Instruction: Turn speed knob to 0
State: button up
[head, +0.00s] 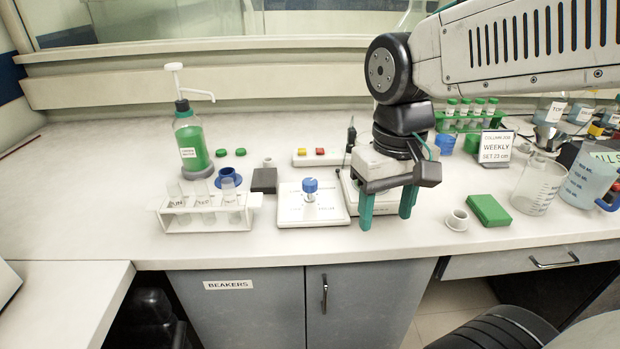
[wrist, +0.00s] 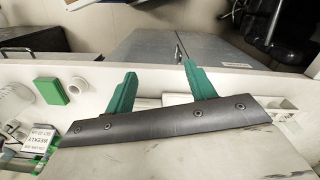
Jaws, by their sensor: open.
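A blue knob (head: 310,186) stands upright on a short pale post on a flat white box (head: 295,214). Small print on the box around the knob is too small to read, so I cannot tell its setting. My gripper (head: 386,214) is to the right of the knob, apart from it, pointing down near the bench's front edge. Its two green fingers are spread with nothing between them. The wrist view also shows my gripper (wrist: 160,72) open and empty; the knob is not seen there. A second white device (head: 349,190) behind the gripper is mostly hidden by it.
A white rack (head: 206,220) of tubes stands left of the knob box. A dark block (head: 264,180) is close at its back left. A box with yellow and red buttons (head: 318,157) lies behind. A green block (head: 489,210) and white ring (head: 457,220) lie right of my gripper.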

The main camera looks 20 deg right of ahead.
jog(key=w+a+f+m, duration=0.25)
jog(key=w+m, duration=0.85)
jog(key=w, duration=0.7)
jog(key=m, duration=0.7)
send_over(310, 181)
jog(key=shift+s+f, duration=0.1)
jog(key=shift+s, duration=0.15)
jog(key=shift+w+r+m, duration=0.25)
jog(key=shift+r+m, duration=0.05)
jog(key=shift+m, duration=1)
jog(key=shift+f, duration=0.15)
jog(key=shift+f+m, duration=0.3)
notch_tip(310, 181, down, 7)
jog(key=shift+f, duration=0.1)
jog(key=shift+c, duration=0.3)
